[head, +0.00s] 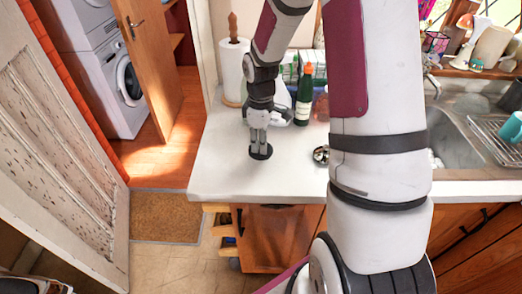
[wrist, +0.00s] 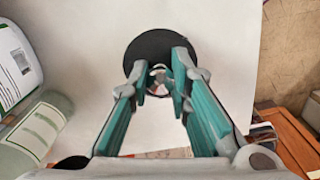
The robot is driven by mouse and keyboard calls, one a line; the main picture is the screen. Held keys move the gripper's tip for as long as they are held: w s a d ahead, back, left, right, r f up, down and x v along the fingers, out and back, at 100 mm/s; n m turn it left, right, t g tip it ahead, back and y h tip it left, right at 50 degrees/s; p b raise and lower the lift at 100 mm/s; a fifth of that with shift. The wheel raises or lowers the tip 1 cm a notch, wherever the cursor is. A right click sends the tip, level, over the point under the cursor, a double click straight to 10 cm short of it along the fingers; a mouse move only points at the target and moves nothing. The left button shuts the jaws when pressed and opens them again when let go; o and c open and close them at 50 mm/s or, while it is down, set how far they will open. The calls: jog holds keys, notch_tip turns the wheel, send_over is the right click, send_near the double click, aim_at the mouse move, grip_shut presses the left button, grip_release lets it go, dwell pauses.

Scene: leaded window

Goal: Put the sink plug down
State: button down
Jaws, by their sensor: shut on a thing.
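The sink plug is a black disc (head: 261,152) with a small metal knob in its middle. It is at the white countertop (head: 225,165), near its left part, in the head view. My gripper (head: 259,138) points straight down over it, shut on the knob. In the wrist view the plug (wrist: 152,46) shows its black disc beyond the fingertips (wrist: 160,83), with the knob between them. I cannot tell whether the disc touches the counter or hangs just above it.
A dark green bottle (head: 303,98) stands behind my gripper to the right, and a paper towel roll (head: 233,70) stands behind left. A shiny round object (head: 321,154) lies right of the plug. The sink (head: 455,140) is at the right. The counter's front left is clear.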

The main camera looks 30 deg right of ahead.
jog(key=shift+f, duration=1.75)
jog(key=shift+f, duration=0.2)
jog(key=c, duration=1.5)
grip_release()
notch_tip(320, 180, up, 12)
jog(key=shift+f, duration=0.25)
jog(key=shift+s+a+r, duration=0.1)
jog(key=shift+r, duration=0.55)
jog(key=s+a+r+m+t+h, duration=0.15)
jog(key=s+a+r+m, duration=0.4)
jog(key=r, duration=0.65)
jog(key=s+a+r+m+t, duration=0.1)
jog(key=s+a, duration=0.1)
jog(key=s, duration=0.3)
jog(key=s+a+r+t+y, duration=0.1)
jog(key=s+a+r, duration=0.1)
jog(key=s, duration=0.2)
jog(key=s+a+r+m+t, duration=0.1)
jog(key=s+a+r+t, duration=0.1)
jog(key=s, duration=0.3)
jog(key=shift+s+a+r+m+y, duration=0.25)
jog(key=shift+s+a+m, duration=0.05)
jog(key=shift+a+m, duration=0.05)
